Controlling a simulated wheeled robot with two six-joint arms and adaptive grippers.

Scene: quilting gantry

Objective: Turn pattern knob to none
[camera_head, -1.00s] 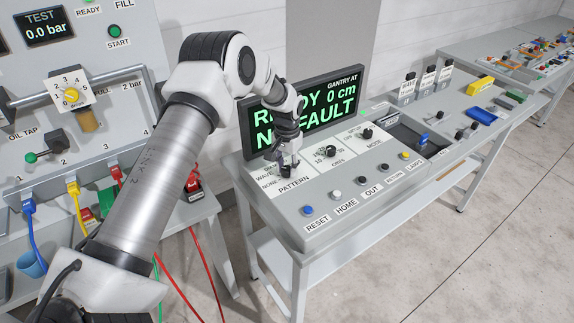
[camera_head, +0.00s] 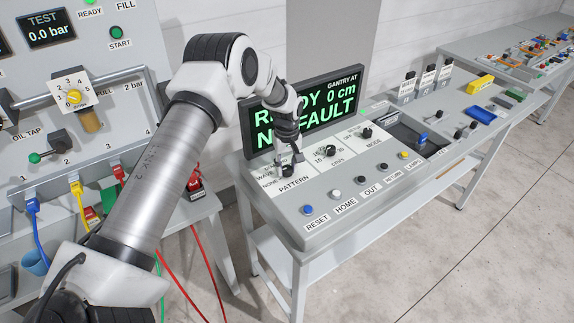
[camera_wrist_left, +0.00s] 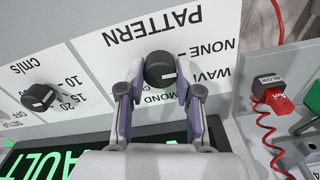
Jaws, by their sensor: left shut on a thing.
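The dark round pattern knob (camera_wrist_left: 159,69) sits on a white plate (camera_wrist_left: 215,25) marked PATTERN, with NONE, WAVE and a partly covered "MOND" word along one side. My left gripper (camera_wrist_left: 160,80) has its two fingers on opposite sides of the knob and is shut on it. A small pale mark shows on the knob, but I cannot tell which word it points to. In the head view my left gripper (camera_head: 289,167) reaches down onto the pattern plate and mostly hides the knob. My right gripper is not in view.
The cm/s knob (camera_head: 330,150) and mode knob (camera_head: 366,132) stand close to the right of the pattern plate. A row of buttons with the blue reset button (camera_head: 308,209) lies in front. The lit display (camera_head: 304,112) stands close behind my gripper.

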